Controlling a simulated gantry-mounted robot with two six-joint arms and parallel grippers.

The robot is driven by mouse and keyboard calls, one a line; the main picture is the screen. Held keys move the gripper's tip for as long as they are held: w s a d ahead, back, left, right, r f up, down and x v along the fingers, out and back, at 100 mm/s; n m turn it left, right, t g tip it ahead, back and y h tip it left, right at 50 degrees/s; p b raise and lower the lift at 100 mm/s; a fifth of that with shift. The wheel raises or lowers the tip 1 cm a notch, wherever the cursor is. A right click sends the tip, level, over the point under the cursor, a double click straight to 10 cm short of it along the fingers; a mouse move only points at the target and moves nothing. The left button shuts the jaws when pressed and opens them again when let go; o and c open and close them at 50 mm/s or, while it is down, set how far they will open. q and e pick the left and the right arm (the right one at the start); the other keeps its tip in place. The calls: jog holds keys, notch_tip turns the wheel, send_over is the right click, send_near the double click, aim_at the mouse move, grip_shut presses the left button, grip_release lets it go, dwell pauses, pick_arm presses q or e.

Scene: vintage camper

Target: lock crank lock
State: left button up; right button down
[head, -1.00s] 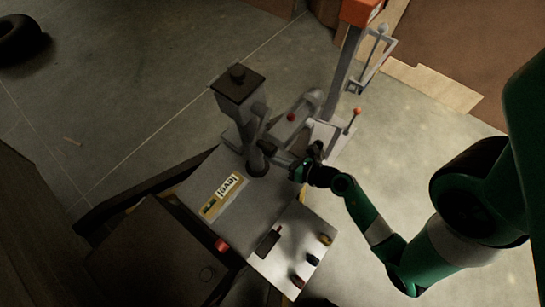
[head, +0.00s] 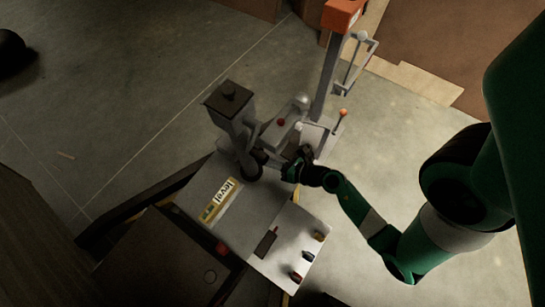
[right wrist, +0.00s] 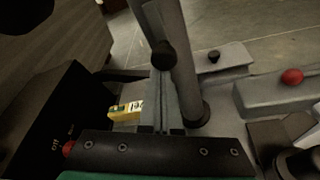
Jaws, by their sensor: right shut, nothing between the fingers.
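A grey machine stands on the floor, with a post under a square black cap (head: 229,96) and a lever with a red knob (head: 281,122) behind my right gripper (head: 285,170). The gripper is shut with nothing held, close to the right of the post's foot. I cannot tell whether it touches the machine. In the right wrist view, a grey rod (right wrist: 180,65) and a black knob (right wrist: 163,55) stand close in front of my fingers. The red knob (right wrist: 292,76) is at the right there. I cannot tell which part is the crank lock. My left gripper is out of view.
A deck with a yellow level label (head: 222,201) and a pale panel with small switches (head: 290,248) lie in front. An upright with an orange top (head: 342,15) and an orange-knobbed lever (head: 342,113) stands behind right.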

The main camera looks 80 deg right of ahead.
notch_tip(320, 180, down, 4)
jog(key=a+b, duration=0.2)
jog(key=p+v, duration=0.2)
jog(key=v, duration=0.7)
jog(key=shift+s+r, duration=0.3)
jog(key=shift+r, duration=0.05)
jog(key=shift+d, duration=0.15)
